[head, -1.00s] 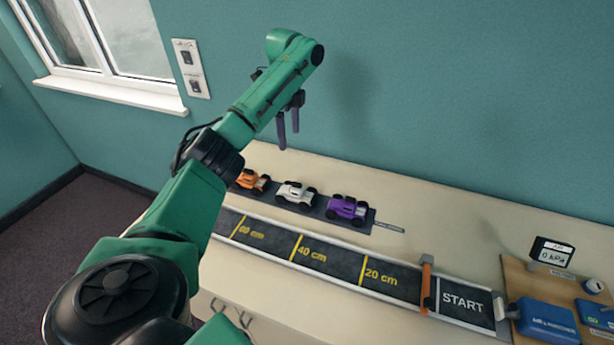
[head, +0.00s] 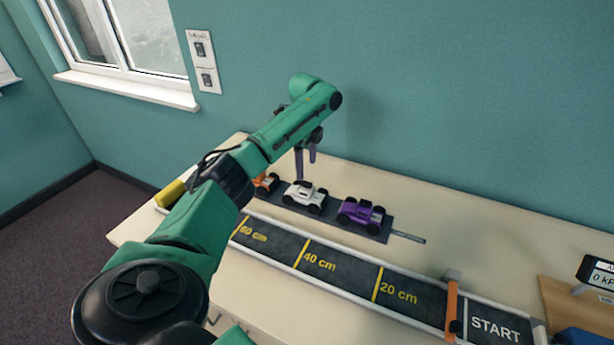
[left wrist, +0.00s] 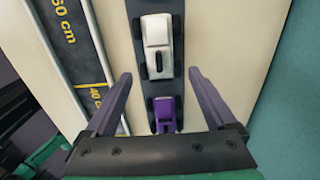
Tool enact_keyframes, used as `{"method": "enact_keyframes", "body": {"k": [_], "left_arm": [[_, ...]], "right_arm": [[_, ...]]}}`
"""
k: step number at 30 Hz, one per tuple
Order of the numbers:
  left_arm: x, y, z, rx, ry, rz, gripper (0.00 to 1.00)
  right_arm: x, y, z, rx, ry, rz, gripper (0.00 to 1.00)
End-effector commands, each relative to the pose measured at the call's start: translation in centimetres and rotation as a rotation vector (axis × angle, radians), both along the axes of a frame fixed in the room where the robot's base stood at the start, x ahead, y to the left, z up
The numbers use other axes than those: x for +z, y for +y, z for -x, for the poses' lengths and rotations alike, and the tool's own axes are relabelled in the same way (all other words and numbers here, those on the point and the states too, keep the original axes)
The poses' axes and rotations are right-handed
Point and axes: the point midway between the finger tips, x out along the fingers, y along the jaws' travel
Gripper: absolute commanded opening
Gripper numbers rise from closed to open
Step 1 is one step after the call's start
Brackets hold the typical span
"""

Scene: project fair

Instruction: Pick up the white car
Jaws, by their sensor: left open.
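The white car (head: 305,196) stands on a dark strip on the table, between an orange car (head: 266,183) and a purple car (head: 361,214). My left gripper (head: 306,164) is open and empty, just above and behind the white car in the head view. In the left wrist view the white car (left wrist: 157,48) lies ahead of the open fingers (left wrist: 160,82), near the middle of the gap and apart from them. The purple car (left wrist: 165,112) shows closer to the gripper's palm. My right gripper is not in view.
A track (head: 342,272) marked in centimetres runs along the table in front of the cars, with an orange gate (head: 451,308) near START. A yellow cylinder (head: 171,193) is at the table's left. The wall (head: 450,110) rises behind. Bare table lies right of the strip.

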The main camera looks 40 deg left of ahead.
Motion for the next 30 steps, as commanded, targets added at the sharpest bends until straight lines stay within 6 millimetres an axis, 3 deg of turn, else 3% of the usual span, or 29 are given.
{"method": "enact_keyframes", "body": {"k": [3, 11, 15, 21, 22, 23, 28, 29, 30], "left_arm": [[-2.4, 0.0, 0.1, 0.0, 0.003, 0.0, 0.9], [-6.1, -0.3, 0.3, 0.0, 0.005, 0.0, 0.9], [-8.7, -0.3, 0.2, -0.001, 0.001, -0.001, 0.9], [-9.1, -0.3, 0.2, 0.0, -0.001, -0.001, 0.9], [-9.1, -0.3, 0.2, 0.0, -0.001, -0.001, 0.86], [-9.1, -0.3, 0.2, 0.0, -0.001, -0.001, 0.75], [-9.0, -0.3, 0.2, 0.0, -0.001, -0.001, 0.1], [-9.0, -0.3, 0.2, 0.0, -0.001, -0.001, 0.0], [-9.0, -0.3, 0.1, 0.0, -0.001, 0.0, 0.0]], "right_arm": [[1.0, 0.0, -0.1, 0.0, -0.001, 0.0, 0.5], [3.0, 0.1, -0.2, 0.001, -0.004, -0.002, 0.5], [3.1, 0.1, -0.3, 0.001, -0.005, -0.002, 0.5], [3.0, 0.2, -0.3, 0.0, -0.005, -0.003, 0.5], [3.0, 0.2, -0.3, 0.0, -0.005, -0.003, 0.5], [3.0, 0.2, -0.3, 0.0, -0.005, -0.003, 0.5], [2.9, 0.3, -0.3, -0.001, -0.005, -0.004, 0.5], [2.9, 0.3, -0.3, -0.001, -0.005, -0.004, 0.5], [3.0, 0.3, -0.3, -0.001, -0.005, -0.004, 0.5]]}}
